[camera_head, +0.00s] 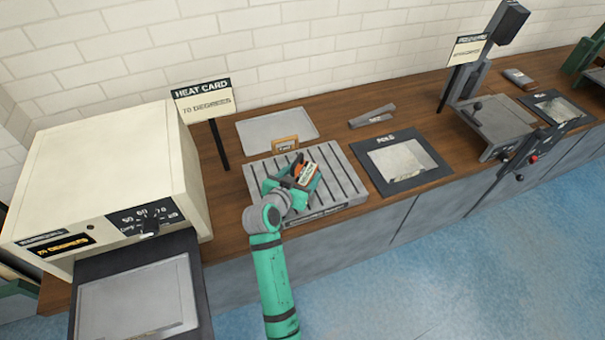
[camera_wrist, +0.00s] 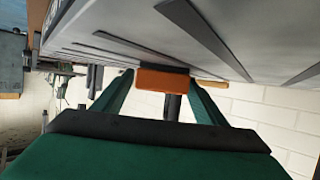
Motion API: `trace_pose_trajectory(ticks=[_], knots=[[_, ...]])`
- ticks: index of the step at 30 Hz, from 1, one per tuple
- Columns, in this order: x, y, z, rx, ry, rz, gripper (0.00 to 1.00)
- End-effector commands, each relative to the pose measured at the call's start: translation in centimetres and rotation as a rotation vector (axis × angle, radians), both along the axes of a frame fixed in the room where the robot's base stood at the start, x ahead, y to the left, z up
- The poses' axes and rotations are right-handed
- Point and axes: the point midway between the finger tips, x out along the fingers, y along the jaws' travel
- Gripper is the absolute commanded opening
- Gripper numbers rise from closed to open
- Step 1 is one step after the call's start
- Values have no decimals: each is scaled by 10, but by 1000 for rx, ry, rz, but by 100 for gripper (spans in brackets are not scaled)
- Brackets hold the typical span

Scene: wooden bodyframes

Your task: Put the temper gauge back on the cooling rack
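The temper gauge (camera_head: 303,172) is a small orange-red block with a pale face, over the slats of the grey cooling rack (camera_head: 345,174). My teal gripper (camera_head: 301,176) is above the middle of the rack. In the wrist view the orange gauge (camera_wrist: 163,80) fills the gap between my two fingertips, so my gripper looks shut on it. The slatted rack surface (camera_wrist: 125,22) lies close against the gauge there. I cannot tell whether the gauge touches the slats. My gripper hides part of the gauge and of the rack.
A small orange-framed tag (camera_head: 285,143) stands at the rack's back edge. A pale tray (camera_head: 277,130) lies behind it. The cream oven (camera_head: 105,170) and the heat card sign (camera_head: 205,98) are left. The dark-framed fold plate (camera_head: 402,162) is right, with a grey metal strip (camera_head: 371,116) behind.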

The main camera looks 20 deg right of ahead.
Motion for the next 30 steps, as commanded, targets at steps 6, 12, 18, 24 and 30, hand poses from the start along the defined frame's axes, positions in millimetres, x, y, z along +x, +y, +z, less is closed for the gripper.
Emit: trace_pose_trajectory(ticks=[6, 12, 18, 24, 30], knots=[[0, 0, 1, -1, -1, 0, 65], [-10, 9, 9, 0, -1, 2, 65], [-36, 34, 24, -1, -2, 3, 65], [-61, 58, 38, 0, -2, 3, 65], [-77, 72, 47, 0, -1, 2, 65]])
